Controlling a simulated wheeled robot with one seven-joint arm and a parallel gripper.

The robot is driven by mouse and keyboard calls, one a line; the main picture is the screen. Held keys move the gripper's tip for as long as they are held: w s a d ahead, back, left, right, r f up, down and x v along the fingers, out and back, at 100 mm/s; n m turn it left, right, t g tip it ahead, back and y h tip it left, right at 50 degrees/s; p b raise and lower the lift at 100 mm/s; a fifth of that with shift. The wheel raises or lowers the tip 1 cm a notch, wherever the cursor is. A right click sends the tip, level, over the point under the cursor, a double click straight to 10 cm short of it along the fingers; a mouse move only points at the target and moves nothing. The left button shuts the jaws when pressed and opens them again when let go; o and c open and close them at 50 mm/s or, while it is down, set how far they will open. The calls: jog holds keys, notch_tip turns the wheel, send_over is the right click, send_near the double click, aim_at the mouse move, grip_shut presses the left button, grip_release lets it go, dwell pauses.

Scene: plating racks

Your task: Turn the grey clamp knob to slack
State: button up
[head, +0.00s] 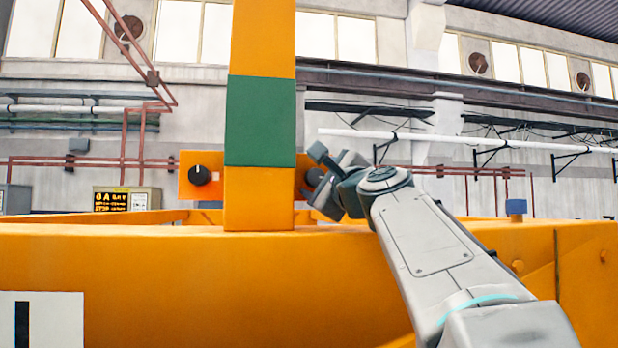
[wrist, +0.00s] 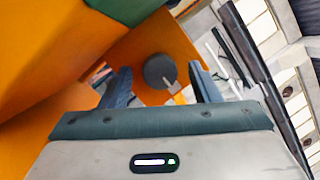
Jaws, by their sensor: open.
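The grey clamp knob (wrist: 156,68) is a round dark grey disc on an orange plate (wrist: 188,47). A pale pointer tab at its edge points to the lower right in the wrist view. The knob (head: 315,176) also shows partly in the head view, just right of the orange post. My gripper (wrist: 161,78) is open, with one finger on each side of the knob in the wrist view. I cannot tell whether the fingers touch it or stop short of it. In the head view my gripper (head: 318,180) is at the plate's right end.
An orange post (head: 258,199) with a green band (head: 260,120) stands left of my gripper. A black knob (head: 200,175) with a white mark sits on the plate left of the post. A wide orange beam (head: 160,262) crosses in front. Open space lies right of my gripper.

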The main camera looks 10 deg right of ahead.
jog(key=c, duration=1)
jog(key=shift+n, duration=0.3)
jog(key=n+g, duration=0.1)
jog(key=n, duration=0.3)
jog(key=shift+d+r+y+p, duration=0.1)
jog(key=shift+r+y+p, duration=0.05)
jog(key=shift+y+p, duration=0.2)
jog(key=n, duration=0.2)
jog(key=n+g+p, duration=0.1)
jog(key=n, duration=0.1)
jog(key=shift+r+n+g, duration=0.15)
jog(key=shift+n+g, duration=0.15)
jog(key=n+g+p, duration=0.1)
jog(key=n, duration=0.3)
jog(key=shift+r+p, duration=0.15)
jog(key=shift+p, duration=0.25)
jog(key=n+g+h+p, duration=0.1)
jog(key=n, duration=0.3)
jog(key=shift+h+p, duration=0.35)
jog(key=o, duration=1)
